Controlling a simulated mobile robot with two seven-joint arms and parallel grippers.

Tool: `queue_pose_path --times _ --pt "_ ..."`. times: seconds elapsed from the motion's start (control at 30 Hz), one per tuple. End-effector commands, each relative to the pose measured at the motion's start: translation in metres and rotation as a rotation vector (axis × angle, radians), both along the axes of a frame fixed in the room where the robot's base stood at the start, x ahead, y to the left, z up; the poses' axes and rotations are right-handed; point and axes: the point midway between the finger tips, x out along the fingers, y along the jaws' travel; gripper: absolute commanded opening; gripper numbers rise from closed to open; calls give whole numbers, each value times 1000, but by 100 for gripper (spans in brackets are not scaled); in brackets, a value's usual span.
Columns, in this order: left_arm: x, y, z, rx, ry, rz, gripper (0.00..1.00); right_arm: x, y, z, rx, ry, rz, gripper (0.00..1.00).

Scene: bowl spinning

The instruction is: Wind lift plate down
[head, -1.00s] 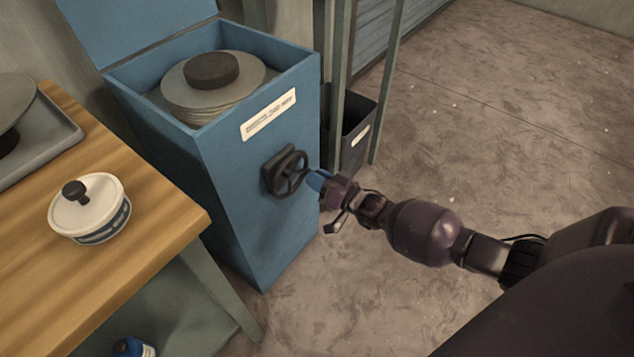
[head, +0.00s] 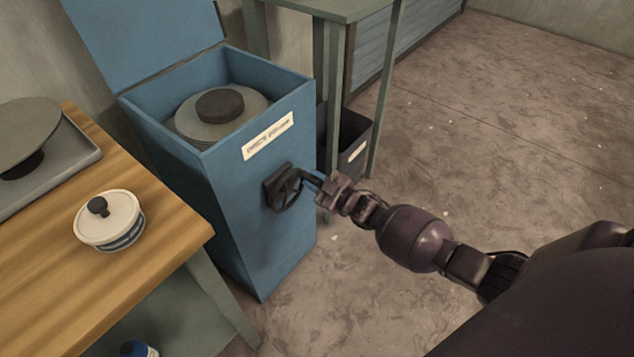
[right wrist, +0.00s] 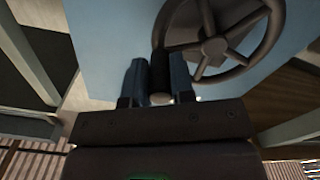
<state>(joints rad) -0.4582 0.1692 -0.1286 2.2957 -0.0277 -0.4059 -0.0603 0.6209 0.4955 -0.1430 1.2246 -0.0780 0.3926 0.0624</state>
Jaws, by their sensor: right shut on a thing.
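A tall blue box (head: 238,215) with an open lid holds the round grey lift plate (head: 245,100), which bears a dark disc (head: 220,105). The plate sits below the box's rim. A black handwheel (head: 284,188) with a crank handle is on the box's front; the wheel also shows in the right wrist view (right wrist: 220,48). My right gripper (head: 312,180) is at the wheel's right side. In the right wrist view its blue fingers (right wrist: 160,85) are shut on the dark crank handle (right wrist: 159,68). My left gripper is not in view.
A wooden bench (head: 160,225) at the left carries a white lidded pot (head: 110,222) and a grey tray with a round plate (head: 25,130). A dark bin (head: 352,145) stands under a green table behind the box. The floor at right is clear.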

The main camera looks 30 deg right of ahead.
Motion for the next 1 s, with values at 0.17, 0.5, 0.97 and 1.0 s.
queue_pose_path --times 0.17,0.5,0.97,1.0 --pt "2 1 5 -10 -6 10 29 -1 4 13 -155 -62 -2 0" --pt "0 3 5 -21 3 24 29 -6 16 25 -457 -170 -2 0" --pt "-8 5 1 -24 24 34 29 -12 33 32 -781 -284 0 0" --pt "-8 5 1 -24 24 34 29 -13 34 32 -799 -290 0 0"
